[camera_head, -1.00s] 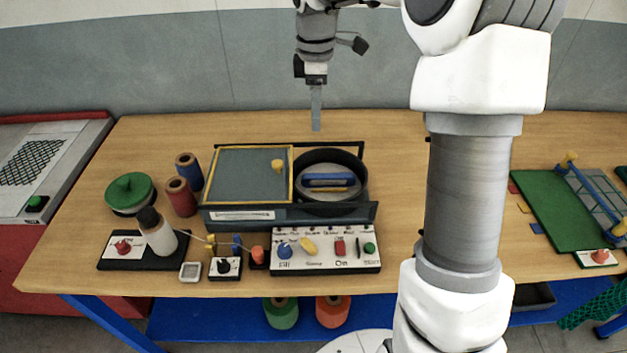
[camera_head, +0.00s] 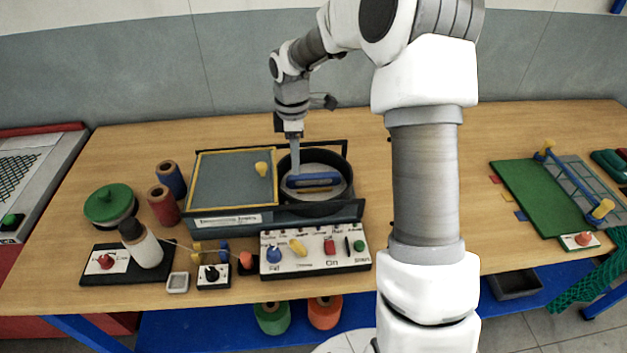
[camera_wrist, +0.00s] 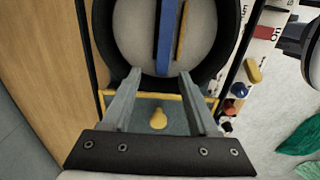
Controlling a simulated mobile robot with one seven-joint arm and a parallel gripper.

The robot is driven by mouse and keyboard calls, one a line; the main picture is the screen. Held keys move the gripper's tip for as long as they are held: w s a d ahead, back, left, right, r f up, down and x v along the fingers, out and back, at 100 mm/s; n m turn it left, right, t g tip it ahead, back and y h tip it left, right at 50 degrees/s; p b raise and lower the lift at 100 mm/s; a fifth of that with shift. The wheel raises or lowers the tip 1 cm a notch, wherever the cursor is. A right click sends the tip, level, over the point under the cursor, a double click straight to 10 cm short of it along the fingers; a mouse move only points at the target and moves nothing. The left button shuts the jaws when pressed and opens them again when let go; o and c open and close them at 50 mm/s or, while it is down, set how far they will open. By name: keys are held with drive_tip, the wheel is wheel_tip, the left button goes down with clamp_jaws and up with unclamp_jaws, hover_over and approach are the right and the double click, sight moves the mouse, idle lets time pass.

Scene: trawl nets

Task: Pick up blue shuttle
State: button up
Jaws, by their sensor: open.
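The blue shuttle (camera_head: 313,180) lies in a round black-rimmed bowl (camera_head: 345,199) with a pale inside, at the right end of the tray unit. It also shows in the wrist view (camera_wrist: 166,38), beyond the fingertips, with a thin yellow-brown bar beside it. My gripper (camera_head: 296,172) points down over the bowl's left side, close to the shuttle's left end. Whether the fingertips are at the shuttle's height I cannot tell.
A framed lid with a yellow knob (camera_head: 262,168) lies left of the bowl. A control panel (camera_head: 315,249) with several knobs stands in front. Red and blue spools (camera_head: 163,205) stand left. A green board (camera_head: 545,205) lies right; table behind the bowl is clear.

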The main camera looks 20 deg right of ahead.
sight(295, 177)
drive_tip(key=f, duration=0.5)
drive_tip(key=shift+s+a+f, duration=0.15)
drive_tip(key=shift+s+a, duration=0.05)
drive_tip(key=shift+a, duration=0.05)
clamp_jaws()
